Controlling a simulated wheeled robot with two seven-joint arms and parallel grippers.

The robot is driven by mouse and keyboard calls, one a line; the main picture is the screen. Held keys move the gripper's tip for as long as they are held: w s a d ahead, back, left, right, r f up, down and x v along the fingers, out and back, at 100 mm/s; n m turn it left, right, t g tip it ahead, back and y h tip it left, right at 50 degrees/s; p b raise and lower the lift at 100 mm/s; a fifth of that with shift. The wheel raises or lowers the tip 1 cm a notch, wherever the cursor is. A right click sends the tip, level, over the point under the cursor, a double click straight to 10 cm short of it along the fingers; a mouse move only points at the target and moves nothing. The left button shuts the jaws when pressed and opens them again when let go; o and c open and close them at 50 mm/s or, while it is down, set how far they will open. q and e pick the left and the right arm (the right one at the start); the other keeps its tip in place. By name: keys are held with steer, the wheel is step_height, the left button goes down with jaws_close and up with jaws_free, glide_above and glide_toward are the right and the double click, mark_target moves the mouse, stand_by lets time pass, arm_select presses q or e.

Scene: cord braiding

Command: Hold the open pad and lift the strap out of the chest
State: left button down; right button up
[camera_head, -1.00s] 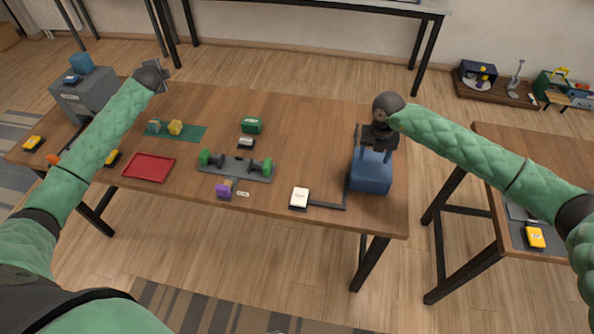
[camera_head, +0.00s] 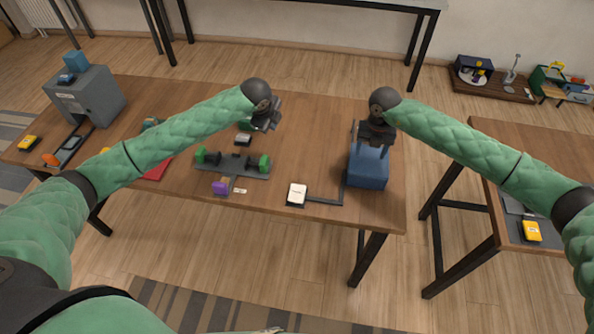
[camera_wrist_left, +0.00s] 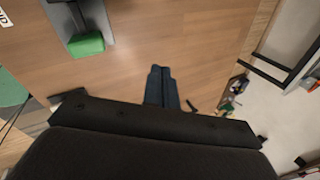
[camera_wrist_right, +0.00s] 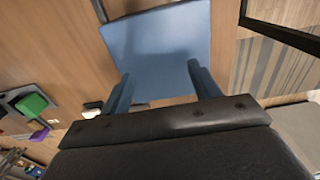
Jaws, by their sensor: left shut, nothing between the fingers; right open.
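A blue box-like chest (camera_head: 368,170) stands near the table's right end. A dark strip joins it to a white-topped pad (camera_head: 297,193) at the table's front edge. I cannot tell which pad is the open pad. My right gripper (camera_head: 374,146) is open just above the chest; its fingers (camera_wrist_right: 163,88) show over the plain blue top (camera_wrist_right: 155,45) in the right wrist view. No strap is visible. My left gripper (camera_head: 269,124) is shut and empty above the middle of the table, behind and left of the pad; its fingers touch each other in the left wrist view (camera_wrist_left: 162,85).
A grey cabinet (camera_head: 95,95) stands far left, joined to an orange-marked pad (camera_head: 50,160). My left arm partly covers a red tray (camera_head: 158,170).

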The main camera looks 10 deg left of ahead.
arm_select(q)
steer(key=s+d+m+g, duration=0.2)
steer(key=s+d, duration=0.4)
steer(key=m+g, duration=0.3)
steer(key=m, duration=0.1)
glide_above(297, 192)
steer(key=f, duration=0.2)
steer(key=shift+y, duration=0.4)
steer(key=shift+f, duration=3.4)
steer(key=shift+f, duration=1.1)
arm_select(e)
steer(key=shift+f, duration=3.9)
